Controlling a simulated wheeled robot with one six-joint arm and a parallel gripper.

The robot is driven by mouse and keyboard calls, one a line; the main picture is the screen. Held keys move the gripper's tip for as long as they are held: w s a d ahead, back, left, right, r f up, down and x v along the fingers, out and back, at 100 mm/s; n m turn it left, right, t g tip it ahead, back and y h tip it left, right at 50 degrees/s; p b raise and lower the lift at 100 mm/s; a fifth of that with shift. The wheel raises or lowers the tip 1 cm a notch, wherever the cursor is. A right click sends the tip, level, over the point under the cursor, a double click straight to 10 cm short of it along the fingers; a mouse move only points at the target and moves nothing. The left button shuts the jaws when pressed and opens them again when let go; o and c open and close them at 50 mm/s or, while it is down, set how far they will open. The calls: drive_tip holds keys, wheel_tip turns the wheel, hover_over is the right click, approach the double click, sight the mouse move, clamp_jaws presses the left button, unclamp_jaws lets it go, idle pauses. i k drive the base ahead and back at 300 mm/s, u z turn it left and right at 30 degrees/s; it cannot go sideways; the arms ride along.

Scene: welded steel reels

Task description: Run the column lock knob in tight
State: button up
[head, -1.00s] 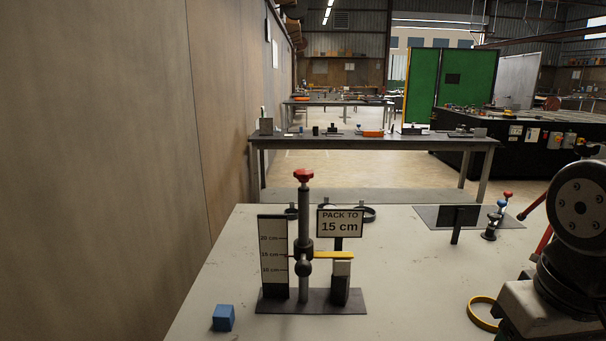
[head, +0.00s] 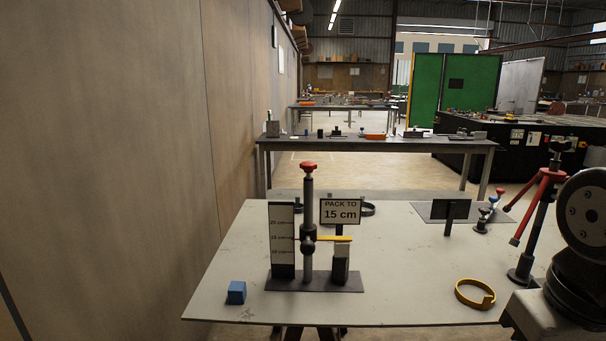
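An upright dark column (head: 308,205) stands on a flat dark base plate (head: 315,284) on the near table. A red knob (head: 308,167) tops it. A dark collar with a round black knob (head: 308,248) facing me sits lower on the column, and a yellow arm (head: 335,238) reaches right from there. Which knob is the lock, and how tight it is, I cannot tell. A height scale (head: 282,238) stands left of the column. A pale-and-black block stack (head: 341,263) stands under the yellow arm. My gripper is not in view; only part of my arm shows at right.
A "PACK TO 15 cm" sign (head: 340,211) stands behind the block stack. A blue cube (head: 236,292) lies front left, a yellow ring (head: 474,294) front right. A black stand with red arms (head: 540,215) is at right. The tabletop (head: 400,285) between is mostly clear.

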sight(308, 167)
drive_tip(key=u, duration=0.45)
drive_tip(key=i, duration=0.75)
drive_tip(key=z, duration=0.6)
drive_tip(key=i, duration=0.35)
drive_tip(key=z, duration=0.35)
